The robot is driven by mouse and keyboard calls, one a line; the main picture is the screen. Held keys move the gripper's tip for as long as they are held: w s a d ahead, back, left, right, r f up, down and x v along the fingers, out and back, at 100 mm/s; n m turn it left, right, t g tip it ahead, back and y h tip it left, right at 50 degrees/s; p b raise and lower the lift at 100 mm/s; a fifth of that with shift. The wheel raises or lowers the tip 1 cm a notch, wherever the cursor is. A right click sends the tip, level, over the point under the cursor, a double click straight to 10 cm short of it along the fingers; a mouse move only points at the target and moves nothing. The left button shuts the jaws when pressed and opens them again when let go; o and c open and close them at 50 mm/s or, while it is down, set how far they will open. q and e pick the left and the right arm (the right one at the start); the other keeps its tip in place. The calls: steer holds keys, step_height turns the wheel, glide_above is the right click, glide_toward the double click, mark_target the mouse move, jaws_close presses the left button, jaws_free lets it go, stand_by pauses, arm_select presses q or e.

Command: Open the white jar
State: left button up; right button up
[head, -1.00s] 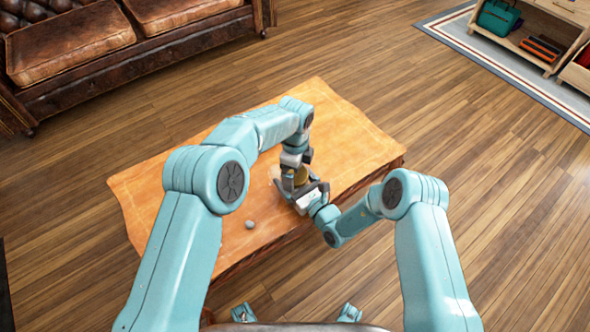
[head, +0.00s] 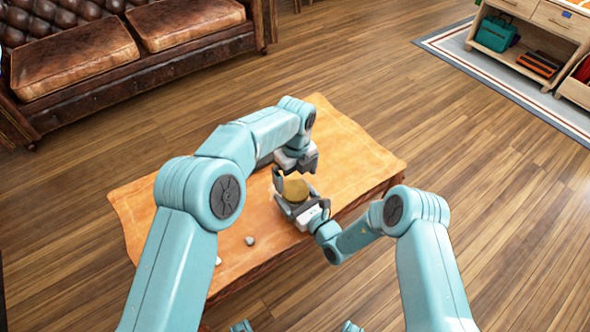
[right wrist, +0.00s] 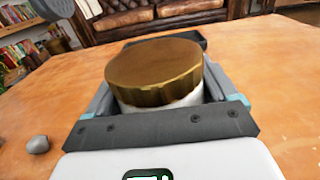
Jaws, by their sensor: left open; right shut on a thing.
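Much of the jar body is hidden by my right gripper.
A small grey stone-like object (head: 250,240) lies near the table's front edge; it also shows in the right wrist view (right wrist: 38,144). A brown leather sofa (head: 90,60) stands behind. The table's right side is clear.

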mark_target(295, 190)
arm_select(q)
steer(key=shift+f, duration=2.75)
steer(key=c, duration=1)
steer(key=n, duration=0.6)
steer(key=shift+n, duration=0.4)
steer(key=o, duration=1)
steer(key=shift+r, duration=0.15)
